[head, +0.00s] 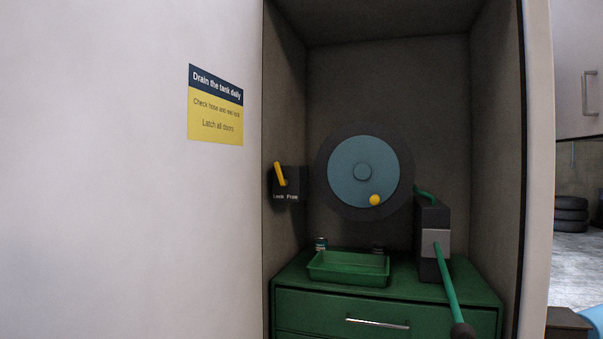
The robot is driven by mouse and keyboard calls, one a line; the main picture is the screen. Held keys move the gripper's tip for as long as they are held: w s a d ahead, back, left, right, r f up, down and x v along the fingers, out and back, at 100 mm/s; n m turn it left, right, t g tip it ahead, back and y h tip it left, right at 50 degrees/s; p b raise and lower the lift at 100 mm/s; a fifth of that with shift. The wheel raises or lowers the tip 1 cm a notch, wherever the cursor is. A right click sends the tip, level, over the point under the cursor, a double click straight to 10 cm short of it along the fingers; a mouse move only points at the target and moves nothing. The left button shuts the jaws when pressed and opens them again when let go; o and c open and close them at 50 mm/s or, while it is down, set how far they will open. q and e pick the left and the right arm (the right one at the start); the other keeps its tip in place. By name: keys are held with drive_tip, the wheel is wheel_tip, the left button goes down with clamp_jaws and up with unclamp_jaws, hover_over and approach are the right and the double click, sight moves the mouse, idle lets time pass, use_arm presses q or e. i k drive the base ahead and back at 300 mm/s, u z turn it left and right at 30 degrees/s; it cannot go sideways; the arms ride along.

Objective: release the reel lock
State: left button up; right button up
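The reel lock is a small dark box (293,186) on the left inner wall of the recess. Its yellow lever (280,174) stands nearly upright, with its top leaning left. The words "Lock" and "Free" are printed below it, and the lever is on the "Lock" side. The hose reel (352,160) is a blue-grey disc with a dark rim and a yellow knob (375,200) at its lower right. A green hose (447,275) passes a dark guide block (431,215) and ends in a dark tip (462,330). Neither of my grippers is in view.
A green cabinet (305,304) with a drawer handle (378,324) fills the recess bottom, carrying a green tray (349,275). A pale panel (130,230) with a sign (215,104) stands left. The space before the lock looks clear. Tires (571,213) lie far right.

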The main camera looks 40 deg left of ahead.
sight(284, 182)
drive_tip(key=i, duration=0.95)
drive_tip(key=u, duration=2.3)
